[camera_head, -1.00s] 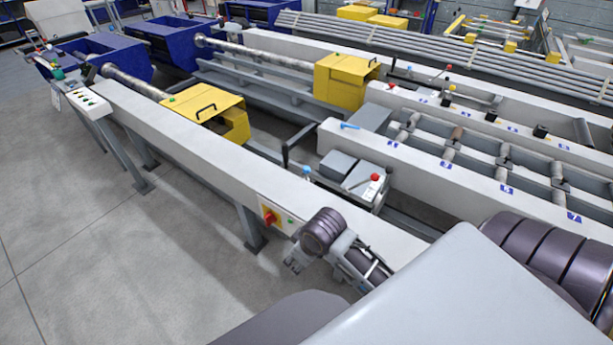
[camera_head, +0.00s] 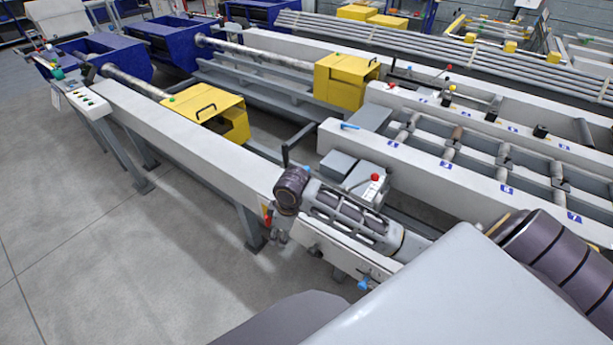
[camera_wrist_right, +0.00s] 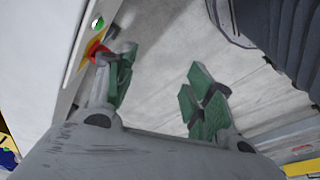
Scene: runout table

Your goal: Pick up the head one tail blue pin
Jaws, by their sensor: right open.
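I cannot tell which blue part is the head one tail blue pin. A small blue piece (camera_head: 349,126) lies on the end of the white roller beam. Another blue piece (camera_head: 307,169) shows just behind my right wrist, and one more (camera_head: 363,284) shows low by the near beam. My right gripper (camera_head: 275,235) points down at the near beam's front side, partly hidden by my wrist. In the wrist view its green fingers (camera_wrist_right: 160,78) are apart with nothing between them. The left finger is close to a red knob (camera_wrist_right: 97,50); contact is unclear. My left gripper is out of view.
The long near beam (camera_head: 170,135) runs beside my right arm. Yellow covers (camera_head: 205,112) (camera_head: 345,78) sit over the bars. A grey box with a red button (camera_head: 375,177) stands behind my forearm. Grey floor (camera_head: 100,240) at left is clear.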

